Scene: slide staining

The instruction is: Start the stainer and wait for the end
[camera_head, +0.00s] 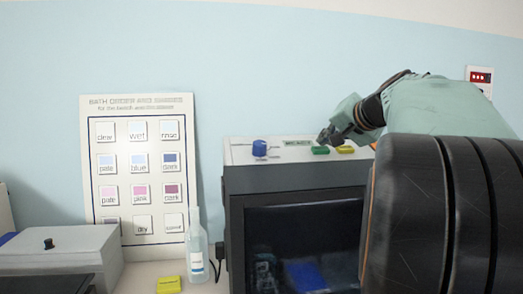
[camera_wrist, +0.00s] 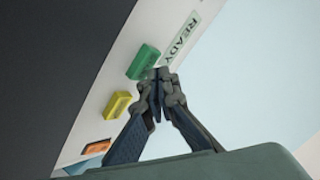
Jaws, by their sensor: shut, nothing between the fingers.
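The stainer (camera_head: 232,205) is a dark box with a glossy dark front window and a pale top panel. On the panel are a blue knob (camera_head: 260,148), a green button (camera_head: 320,150) and a yellow button (camera_head: 345,149). In the wrist view the green button (camera_wrist: 144,62) lies beside a label reading READY (camera_wrist: 181,36), with the yellow button (camera_wrist: 117,105) and an orange piece (camera_wrist: 97,147) further along. My gripper (camera_head: 326,140) is shut and empty, its tips right by the green button; I cannot tell whether they touch it. The wrist view shows the closed fingertips (camera_wrist: 158,76) next to that button.
A bath order chart (camera_head: 138,100) stands against the blue wall at left. A clear bottle (camera_head: 197,250) and a yellow block (camera_head: 169,285) are left of the stainer. A grey box (camera_head: 60,245) with a black knob stands at far left. A small red display (camera_head: 480,76) is on the wall.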

